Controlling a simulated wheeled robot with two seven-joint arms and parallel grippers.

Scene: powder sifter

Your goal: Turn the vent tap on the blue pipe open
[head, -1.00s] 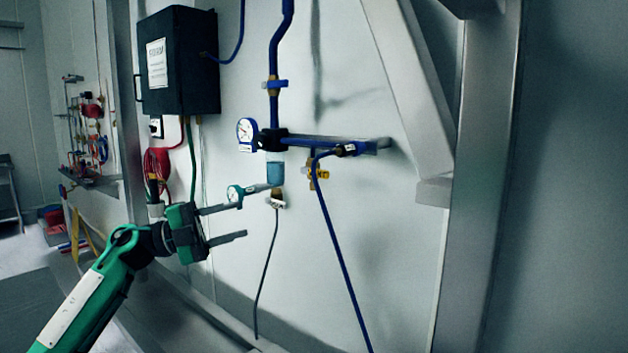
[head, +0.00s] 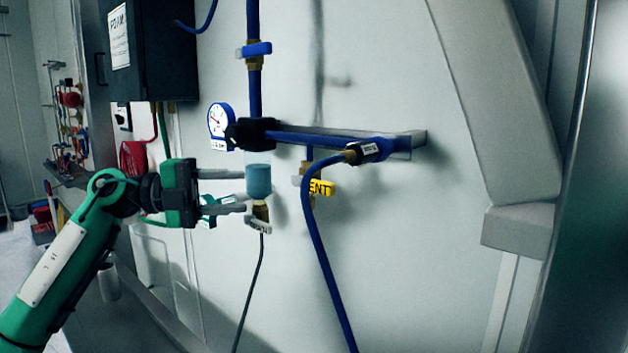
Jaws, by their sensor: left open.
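The blue pipe (head: 254,62) runs down the wall to a dark fitting and a horizontal blue branch (head: 315,142). Below the branch, a brass tap (head: 308,168) with a yellow tag (head: 321,188) reading "ENT" is partly hidden by the blue hose. Another tap with a blue handle (head: 254,49) sits across the upright pipe, higher up. My left gripper (head: 242,191) is open, fingers pointing right, by the light-blue bowl (head: 258,181) and left of the tagged tap. I cannot tell whether the fingers touch the bowl. My right gripper is not in view.
A round gauge (head: 217,121) sits left of the dark fitting. The blue hose (head: 318,235) hangs in front of the tagged tap, and a thin dark hose (head: 249,290) hangs below the bowl. A black box (head: 152,50) is upper left. A metal frame stands right.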

